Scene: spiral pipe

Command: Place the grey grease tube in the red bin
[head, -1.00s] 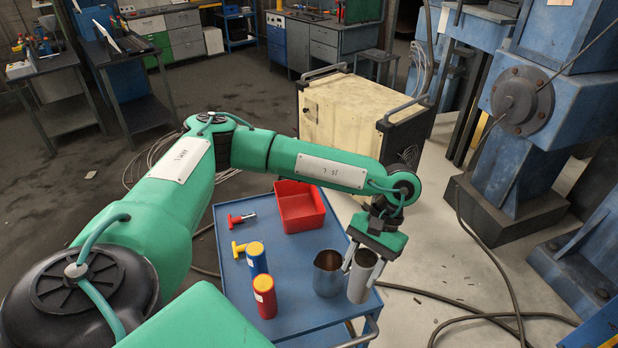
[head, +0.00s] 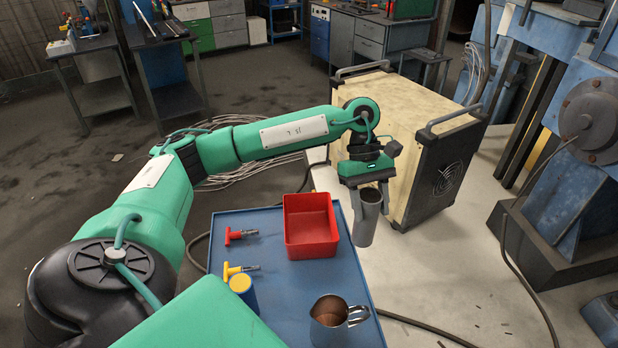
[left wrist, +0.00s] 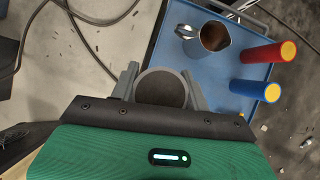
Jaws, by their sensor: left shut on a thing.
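The grey grease tube (head: 367,222) is held upright in my left gripper (head: 370,208), which is shut on it. It hangs past the right edge of the blue cart top, to the right of the red bin (head: 309,227). The bin stands on the cart and looks empty. In the left wrist view the round end of the grey tube (left wrist: 161,88) sits between the two fingers of my left gripper (left wrist: 160,84). My right gripper is in neither view.
On the blue cart (head: 265,290) are a metal jug (head: 335,320), a blue tube (head: 243,292), a red-handled tool (head: 240,235) and a yellow-handled tool (head: 238,270). A red tube (left wrist: 268,53) shows in the wrist view. A cream cabinet (head: 400,110) stands behind the gripper.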

